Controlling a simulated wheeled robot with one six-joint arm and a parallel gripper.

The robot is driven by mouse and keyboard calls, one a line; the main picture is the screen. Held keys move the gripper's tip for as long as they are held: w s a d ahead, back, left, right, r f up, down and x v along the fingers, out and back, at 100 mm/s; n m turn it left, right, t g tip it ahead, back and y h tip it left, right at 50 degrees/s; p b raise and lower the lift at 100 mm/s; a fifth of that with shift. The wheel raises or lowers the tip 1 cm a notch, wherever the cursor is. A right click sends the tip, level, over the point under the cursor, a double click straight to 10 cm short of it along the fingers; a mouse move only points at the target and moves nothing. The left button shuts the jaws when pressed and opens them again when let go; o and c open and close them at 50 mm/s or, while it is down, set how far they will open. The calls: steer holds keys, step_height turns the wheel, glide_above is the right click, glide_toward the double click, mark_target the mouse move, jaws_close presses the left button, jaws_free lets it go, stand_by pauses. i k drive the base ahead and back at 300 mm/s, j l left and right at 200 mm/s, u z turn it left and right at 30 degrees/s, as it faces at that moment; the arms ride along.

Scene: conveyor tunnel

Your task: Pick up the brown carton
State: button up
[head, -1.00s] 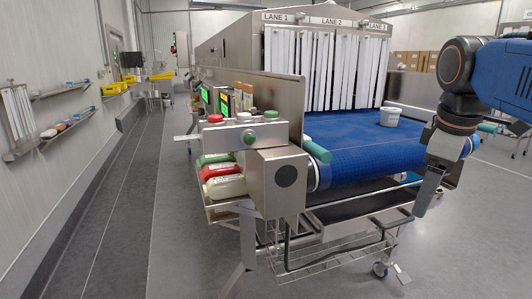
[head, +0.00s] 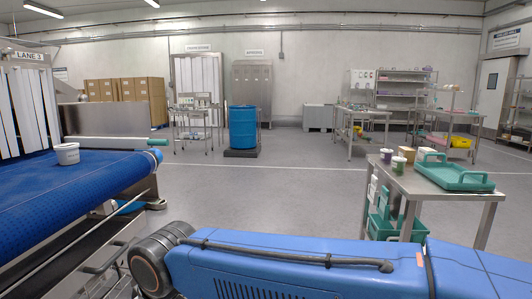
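A small brown carton (head: 407,154) stands on the steel table (head: 450,192) at the right, behind two small lidded tubs and left of the green tray. Large brown cartons (head: 125,90) are also stacked against the far wall at the left, beyond the conveyor. My gripper is not in view; only a blue link of my arm shows along the bottom of the picture, so what the gripper does is hidden.
The table also bears a purple-lidded tub (head: 387,156), a green-lidded tub (head: 398,165) and a green tray (head: 454,172). The blue conveyor (head: 75,185) with a white bucket (head: 67,153) is at left. Open floor lies between conveyor and table; a blue drum (head: 243,127) stands farther back.

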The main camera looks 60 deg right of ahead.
mark_target(407, 152)
steer(key=z, duration=3.05)
